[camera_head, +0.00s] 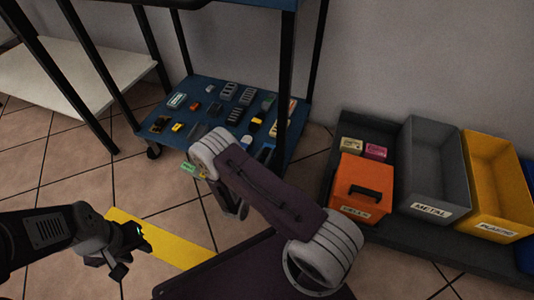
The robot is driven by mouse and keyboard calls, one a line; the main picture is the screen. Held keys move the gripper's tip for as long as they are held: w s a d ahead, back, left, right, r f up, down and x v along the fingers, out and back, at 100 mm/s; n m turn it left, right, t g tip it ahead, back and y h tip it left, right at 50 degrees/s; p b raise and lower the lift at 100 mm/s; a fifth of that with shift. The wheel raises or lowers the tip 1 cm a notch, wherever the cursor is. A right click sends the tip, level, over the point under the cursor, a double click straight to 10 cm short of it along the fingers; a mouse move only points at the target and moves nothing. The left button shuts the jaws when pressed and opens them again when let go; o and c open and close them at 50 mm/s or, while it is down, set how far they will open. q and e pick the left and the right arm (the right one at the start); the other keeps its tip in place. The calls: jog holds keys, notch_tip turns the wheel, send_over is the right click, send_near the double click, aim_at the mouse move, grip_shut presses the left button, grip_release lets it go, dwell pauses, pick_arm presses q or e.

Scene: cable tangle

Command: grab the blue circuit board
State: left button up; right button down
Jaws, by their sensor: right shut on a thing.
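No blue circuit board can be made out for certain. A blue piece (265,153) lies on the lower cart shelf just right of my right arm, too small to identify. My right gripper (203,173) is mostly hidden behind its own arm, in front of the shelf. It is shut on a small green piece (188,168), which sticks out to the left above the floor. My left gripper (124,244) is low at the left, apart from the shelf, with its fingers spread and nothing visible between them.
The blue cart shelf (215,82) holds several small parts between black posts. At right, a dark tray holds an orange box (363,189), a grey METAL bin (434,170) and a yellow PLASTIC bin (497,183). A yellow strip (165,240) marks the floor. A white shelf stands upper left.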

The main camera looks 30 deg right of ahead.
dwell(0.7)
notch_tip(320, 180, up, 4)
jog(key=p, duration=0.5)
jog(key=shift+r, duration=0.2)
jog(key=f+p+v, duration=0.2)
jog(key=p+v, duration=0.1)
jog(key=v, duration=0.5)
jog(key=f+p+v, duration=0.1)
jog(key=p+v, duration=0.3)
jog(key=v, duration=0.5)
jog(key=shift+s+a+f, duration=0.35)
jog(key=shift+s+a, duration=0.05)
jog(key=shift+s, duration=0.1)
